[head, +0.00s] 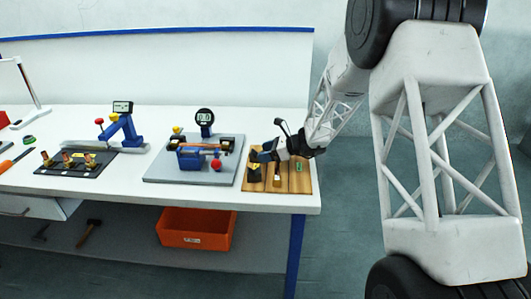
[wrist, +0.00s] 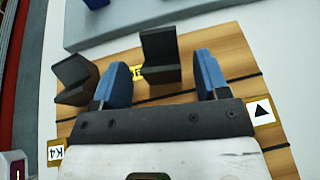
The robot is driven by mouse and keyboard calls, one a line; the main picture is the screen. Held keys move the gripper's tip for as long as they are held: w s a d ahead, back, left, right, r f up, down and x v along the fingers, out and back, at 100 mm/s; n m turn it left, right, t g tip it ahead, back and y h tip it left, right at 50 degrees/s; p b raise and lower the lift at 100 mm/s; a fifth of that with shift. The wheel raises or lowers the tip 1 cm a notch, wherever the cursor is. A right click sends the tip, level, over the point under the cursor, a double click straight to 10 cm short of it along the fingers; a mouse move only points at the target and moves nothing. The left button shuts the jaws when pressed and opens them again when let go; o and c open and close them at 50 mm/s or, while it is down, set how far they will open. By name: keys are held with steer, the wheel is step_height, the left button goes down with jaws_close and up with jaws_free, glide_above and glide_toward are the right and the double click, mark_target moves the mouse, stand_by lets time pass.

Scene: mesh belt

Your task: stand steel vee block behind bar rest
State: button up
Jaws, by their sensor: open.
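Two dark vee-notched blocks sit on a wooden board. In the wrist view one dark vee block (wrist: 160,52) stands upright just beyond my fingertips, in line with the gap between them. The other dark block (wrist: 75,78) lies to the left, outside the left finger. I cannot tell which is the steel one. My gripper (wrist: 158,75) is open and empty, its blue pads apart. In the head view my gripper (head: 262,155) is low over the board's far left part, by a dark block (head: 254,174). I cannot say for certain which part is the bar rest; a blue fixture (head: 193,160) holds a bar on the grey plate.
The wooden board (head: 290,186) lies at the table's right end. The grey plate (head: 160,173) is left of it, with a dial gauge (head: 204,117) behind the blue fixture and a red knob (head: 216,164). A black tray (head: 60,167) lies farther left. An orange bin (head: 195,229) is below.

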steer(key=shift+v, duration=3.85)
steer(key=shift+r, duration=0.1)
steer(key=s+d+r+n+g+h, duration=0.1)
steer(key=s+d+r+n+h, duration=0.2)
steer(key=s, duration=0.5)
steer(key=s+d+r+n+h, duration=0.1)
steer(key=s+r+n, duration=0.2)
steer(key=s+r, duration=0.4)
steer(key=s+d+r+n+g+h, duration=0.1)
steer(key=s+d+r+n+h, duration=0.15)
steer(key=s, duration=0.65)
steer(key=s+d+r+n+t+h, duration=0.1)
steer(key=s+d+n+h, duration=0.2)
steer(key=s, duration=1)
steer(key=s+d+r+n+t+h, duration=0.1)
steer(key=s+d+n+h, duration=0.3)
steer(key=s, duration=1)
steer(key=d+n+t, duration=0.1)
steer(key=d+n, duration=0.2)
steer(key=d, duration=0.1)
steer(key=shift+r+n, duration=0.35)
steer(key=shift+r, duration=0.05)
steer(key=shift+o, duration=0.4)
steer(key=shift+s, duration=0.1)
